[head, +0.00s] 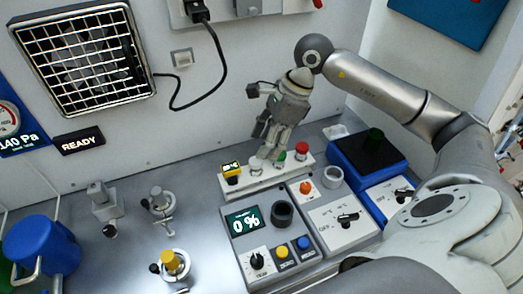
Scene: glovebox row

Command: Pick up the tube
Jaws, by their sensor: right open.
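A pale rack (242,187) stands on the grey bench in the head view. It holds a row of small capped items that look like tubes: a yellow-and-black one (232,173) at the left, a pale one (256,167), a green-topped one (281,158) and a red-topped one (302,150) at the right. Which of them is the tube is not clear. My right gripper (268,150) is open and points down at the middle of the rack, close to the pale and green tops. Its fingers partly cover the row; I cannot tell whether they touch anything. My left gripper is out of view.
A control box (235,218) reading 0 % stands in front of the rack. A blue device (345,165) with a dark top is to the right. Valves, one with a yellow knob (170,259), and a blue container (38,245) are left. A black cable (221,60) hangs behind.

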